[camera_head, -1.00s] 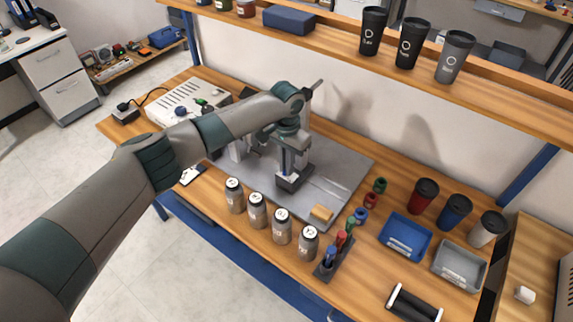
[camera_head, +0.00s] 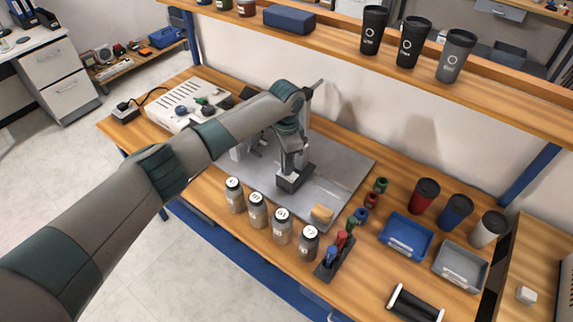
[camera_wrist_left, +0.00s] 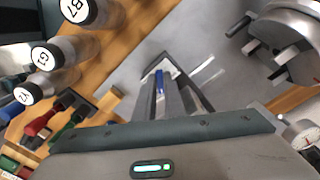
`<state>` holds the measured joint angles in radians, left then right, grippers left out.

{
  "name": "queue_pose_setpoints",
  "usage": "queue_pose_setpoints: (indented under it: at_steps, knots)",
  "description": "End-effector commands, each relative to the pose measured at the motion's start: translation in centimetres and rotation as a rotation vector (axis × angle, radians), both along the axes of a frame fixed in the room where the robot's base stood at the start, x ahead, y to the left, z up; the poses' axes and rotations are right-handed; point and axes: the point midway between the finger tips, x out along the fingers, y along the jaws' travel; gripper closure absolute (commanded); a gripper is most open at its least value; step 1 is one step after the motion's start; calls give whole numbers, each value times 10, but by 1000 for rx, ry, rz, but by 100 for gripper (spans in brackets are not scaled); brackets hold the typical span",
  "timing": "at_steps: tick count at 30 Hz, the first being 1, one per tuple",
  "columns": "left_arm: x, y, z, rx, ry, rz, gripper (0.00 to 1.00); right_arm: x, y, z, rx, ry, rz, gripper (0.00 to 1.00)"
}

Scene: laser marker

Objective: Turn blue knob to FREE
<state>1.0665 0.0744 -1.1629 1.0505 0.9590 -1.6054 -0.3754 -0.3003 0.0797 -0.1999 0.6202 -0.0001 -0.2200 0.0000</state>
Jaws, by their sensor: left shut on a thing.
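My left gripper (camera_head: 291,172) reaches down over the grey plate (camera_head: 340,170) in the head view. In the left wrist view my left gripper (camera_wrist_left: 167,78) is shut, with a narrow blue piece (camera_wrist_left: 159,83) between its fingers, beside a dark block. I cannot tell whether this piece is a knob. My right gripper is not in view.
Several lidded jars (camera_head: 257,211) stand along the front edge. A rack of coloured tools (camera_head: 334,256), a blue tray (camera_head: 405,237) and a grey tray (camera_head: 459,265) are to the right. A shelf (camera_head: 430,75) runs above.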

Motion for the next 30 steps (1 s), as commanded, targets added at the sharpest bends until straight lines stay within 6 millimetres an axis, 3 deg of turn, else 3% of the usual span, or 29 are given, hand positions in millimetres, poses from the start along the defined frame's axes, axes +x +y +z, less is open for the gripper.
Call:
queue_pose_setpoints:
  at_steps: [21, 30]
  knots:
    - [4, -1, 1, -2, -5, -675, 100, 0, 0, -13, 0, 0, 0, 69]
    - [5, -2, 2, -3, -5, -888, 100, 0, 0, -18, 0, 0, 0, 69]
